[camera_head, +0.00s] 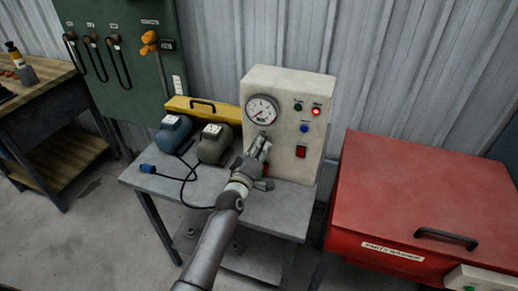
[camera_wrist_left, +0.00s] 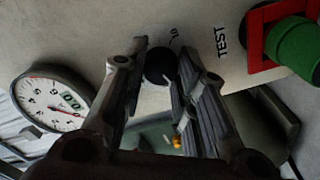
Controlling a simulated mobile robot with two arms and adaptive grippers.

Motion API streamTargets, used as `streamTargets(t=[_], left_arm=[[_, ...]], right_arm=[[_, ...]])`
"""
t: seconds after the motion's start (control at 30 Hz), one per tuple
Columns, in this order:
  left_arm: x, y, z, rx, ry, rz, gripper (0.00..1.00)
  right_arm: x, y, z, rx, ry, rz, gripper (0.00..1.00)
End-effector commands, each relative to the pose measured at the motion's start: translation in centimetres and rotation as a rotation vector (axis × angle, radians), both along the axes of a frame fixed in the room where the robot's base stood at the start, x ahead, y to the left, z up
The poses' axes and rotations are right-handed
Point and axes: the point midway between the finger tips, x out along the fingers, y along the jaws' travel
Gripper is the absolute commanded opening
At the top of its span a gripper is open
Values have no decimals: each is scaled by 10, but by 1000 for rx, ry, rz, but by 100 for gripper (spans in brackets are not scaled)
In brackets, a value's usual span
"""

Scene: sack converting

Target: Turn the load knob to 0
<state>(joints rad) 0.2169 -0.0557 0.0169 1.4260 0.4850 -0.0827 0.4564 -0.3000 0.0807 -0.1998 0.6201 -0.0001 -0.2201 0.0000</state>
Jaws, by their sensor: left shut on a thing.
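The white tester box (camera_head: 286,85) stands on the grey bench, with a round dial gauge (camera_head: 262,110) on its front. My left gripper (camera_head: 259,152) is at the box front below the gauge and hides the load knob in the head view. In the left wrist view, the black round load knob (camera_wrist_left: 160,66) sits between the two fingers of my left gripper (camera_wrist_left: 163,75), which are shut on it. A small scale mark, seemingly "10", is printed beside it. The knob's pointer is not clear. The gauge (camera_wrist_left: 52,100) also shows there. My right gripper is not in view.
Indicator lamps, one lit red (camera_head: 316,111), and a red switch (camera_head: 301,151) are on the box. Two motor-like units (camera_head: 213,145) and a yellow case (camera_head: 202,108) stand left. A red parts washer (camera_head: 425,190) stands right. The wrist view shows a green cylinder (camera_wrist_left: 293,45) in a red frame.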

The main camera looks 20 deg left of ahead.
Motion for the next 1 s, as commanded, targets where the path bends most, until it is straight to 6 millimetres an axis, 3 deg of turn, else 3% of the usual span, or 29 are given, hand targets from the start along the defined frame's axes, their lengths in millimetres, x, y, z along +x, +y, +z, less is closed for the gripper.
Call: streamTargets(t=[0.5,1.0], left_arm=[[0,0,-2,-365,15,-1,3],[0,0,-2,-448,18,1,3]], right_arm=[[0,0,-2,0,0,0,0],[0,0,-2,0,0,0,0]])
